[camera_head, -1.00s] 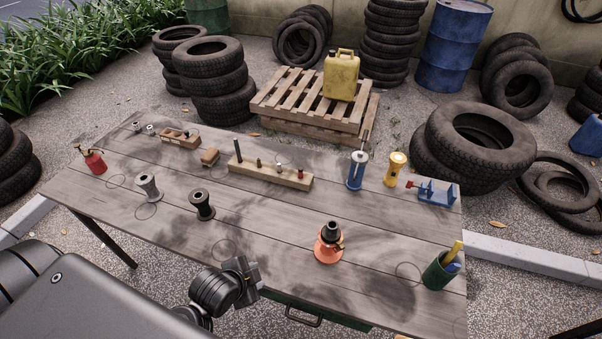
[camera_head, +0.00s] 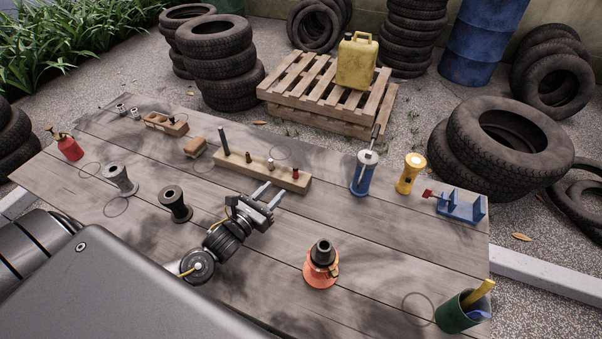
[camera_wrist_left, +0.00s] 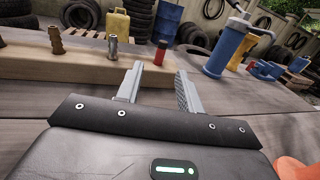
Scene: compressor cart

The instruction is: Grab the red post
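The red post (camera_head: 295,173) is a short red peg with a dark top. It stands upright near the right end of a wooden block (camera_head: 233,170). It also shows in the left wrist view (camera_wrist_left: 160,55), just beyond and between my fingertips. My left gripper (camera_head: 267,194) is open and empty, in front of the block's right part, with its fingers pointing at the post. In the left wrist view its two fingers (camera_wrist_left: 158,80) are spread apart, and the post looks clear of both. My right gripper is not in view.
Other posts, including a tall dark one (camera_head: 223,140) and a silver one (camera_head: 270,164), stand in the same block. A blue pump-like tool (camera_head: 364,174) stands to the right. An orange-based item (camera_head: 321,267) and a dark spool (camera_head: 174,204) stand nearer.

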